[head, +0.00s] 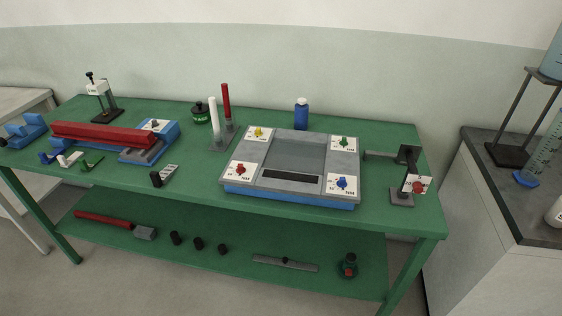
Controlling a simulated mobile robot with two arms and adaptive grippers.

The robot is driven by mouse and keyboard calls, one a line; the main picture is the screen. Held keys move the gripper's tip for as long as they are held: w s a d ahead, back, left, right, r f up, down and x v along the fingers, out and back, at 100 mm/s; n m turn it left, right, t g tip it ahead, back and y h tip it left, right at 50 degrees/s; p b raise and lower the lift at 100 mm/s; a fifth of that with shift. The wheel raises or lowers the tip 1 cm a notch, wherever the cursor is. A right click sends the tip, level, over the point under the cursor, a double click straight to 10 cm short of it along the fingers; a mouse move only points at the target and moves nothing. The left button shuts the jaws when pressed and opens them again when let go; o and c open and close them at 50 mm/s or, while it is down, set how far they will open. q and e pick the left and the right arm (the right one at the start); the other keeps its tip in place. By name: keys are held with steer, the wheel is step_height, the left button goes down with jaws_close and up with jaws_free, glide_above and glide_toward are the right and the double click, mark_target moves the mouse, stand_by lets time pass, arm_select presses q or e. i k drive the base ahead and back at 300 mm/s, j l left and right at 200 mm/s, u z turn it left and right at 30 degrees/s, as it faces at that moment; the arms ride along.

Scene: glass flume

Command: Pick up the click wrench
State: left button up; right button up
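No thing in the head view is clearly recognisable as the click wrench. A red-handled tool with a grey block-like head (112,224) lies on the lower shelf at the left. A flat grey bar with a dark middle (285,263) lies on the same shelf, right of centre. A small black-and-grey piece (164,176) lies near the front edge of the green tabletop. Small blue, white and green tools (68,159) lie at the left. They are too small to identify. Neither of my grippers is in view.
The green bench (390,217) carries a grey-and-blue four-knob unit (298,155), a long red bar (100,136) on a blue base, a blue bottle (301,114) and a dark stand (403,180). Black cylinders (198,243) sit on the shelf. A grey-topped counter (485,180) stands right.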

mark_target(410, 153)
steer(key=i+j, duration=0.4)
steer(key=i, duration=0.15)
steer(key=z, duration=1.4)
